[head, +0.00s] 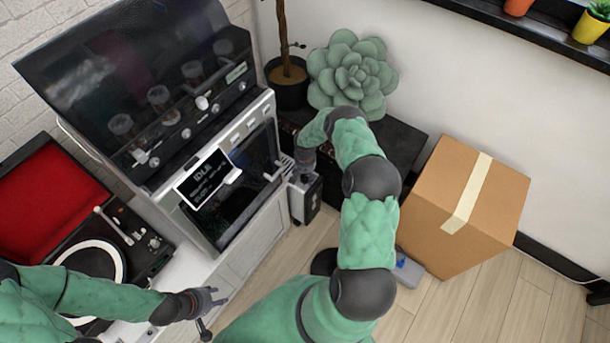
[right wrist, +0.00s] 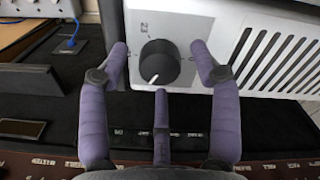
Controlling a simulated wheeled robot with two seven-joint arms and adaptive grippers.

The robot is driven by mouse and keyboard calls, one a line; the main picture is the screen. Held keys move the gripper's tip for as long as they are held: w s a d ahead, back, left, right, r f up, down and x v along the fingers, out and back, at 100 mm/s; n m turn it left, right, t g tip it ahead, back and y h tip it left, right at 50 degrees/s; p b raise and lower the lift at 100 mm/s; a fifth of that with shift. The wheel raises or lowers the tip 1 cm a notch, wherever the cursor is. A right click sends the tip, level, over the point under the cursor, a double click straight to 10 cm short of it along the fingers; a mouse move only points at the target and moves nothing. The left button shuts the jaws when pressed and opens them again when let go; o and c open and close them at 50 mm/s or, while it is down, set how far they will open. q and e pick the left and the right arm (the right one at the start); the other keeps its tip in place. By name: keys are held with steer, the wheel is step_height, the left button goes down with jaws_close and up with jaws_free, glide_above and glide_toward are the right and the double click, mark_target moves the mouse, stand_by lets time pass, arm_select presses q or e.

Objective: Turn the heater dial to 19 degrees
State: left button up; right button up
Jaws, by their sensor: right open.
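The heater (right wrist: 200,28) is a pale box with dark vent slots. In the right wrist view its round black dial (right wrist: 160,63) is in full sight, with a white pointer mark toward the lower left. My right gripper (right wrist: 162,60) is open. Two purple fingers stand to either side of the dial and a third is below it, with gaps between them and the dial. In the head view my right gripper (head: 303,163) is just above the heater (head: 305,200), and the dial cannot be made out. My left gripper (head: 217,300) is empty, fingers apart, at the lower left.
A large machine with a screen reading IDLE (head: 205,178) stands left of the heater. A record player with a red lid (head: 45,195) is at the far left. A cardboard box (head: 465,205) stands right of my right arm. A succulent (head: 355,75) is behind.

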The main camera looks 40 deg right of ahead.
mark_target(305, 177)
step_height(305, 177, up, 12)
stand_by(0.6)
stand_by(0.5)
